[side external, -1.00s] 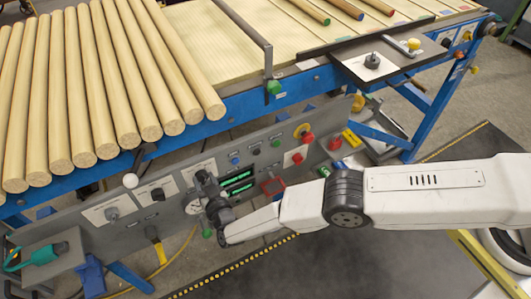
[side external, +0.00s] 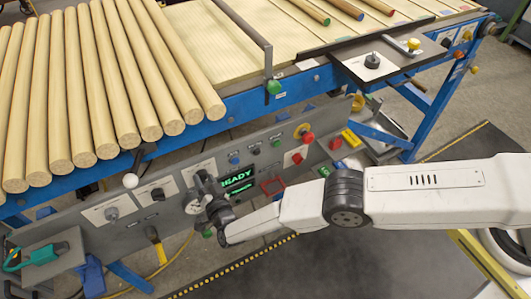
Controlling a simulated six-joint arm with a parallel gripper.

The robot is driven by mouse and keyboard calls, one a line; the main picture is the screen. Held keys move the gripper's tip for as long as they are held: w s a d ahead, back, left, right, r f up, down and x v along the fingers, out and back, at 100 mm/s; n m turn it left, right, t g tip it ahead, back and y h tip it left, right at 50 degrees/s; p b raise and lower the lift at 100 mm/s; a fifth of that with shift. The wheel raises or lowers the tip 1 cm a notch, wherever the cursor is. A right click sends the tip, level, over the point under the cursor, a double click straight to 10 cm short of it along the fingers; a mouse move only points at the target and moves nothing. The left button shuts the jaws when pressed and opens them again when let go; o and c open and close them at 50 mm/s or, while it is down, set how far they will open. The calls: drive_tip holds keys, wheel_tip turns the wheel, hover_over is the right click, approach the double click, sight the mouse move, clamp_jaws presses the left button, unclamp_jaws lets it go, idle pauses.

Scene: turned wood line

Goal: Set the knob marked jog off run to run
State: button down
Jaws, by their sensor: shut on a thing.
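My gripper (side external: 206,186) is at the grey control panel (side external: 140,232), shut on a knob in front of a white label plate (side external: 199,168). The gripper hides the knob, so its pointer direction cannot be seen. The lettering on the plate is too small to read. A dark display (side external: 239,181) just right of the gripper shows green text that reads like READY.
Red buttons (side external: 297,158) and a red guard frame (side external: 272,186) are to the right. Wooden rods (side external: 95,90) lie above the panel.

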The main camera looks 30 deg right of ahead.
drive_tip(key=shift+c, duration=0.9)
unclamp_jaws()
drive_tip(key=shift+s, duration=0.15)
drive_tip(key=s, duration=0.7)
drive_tip(key=shift+s, duration=0.25)
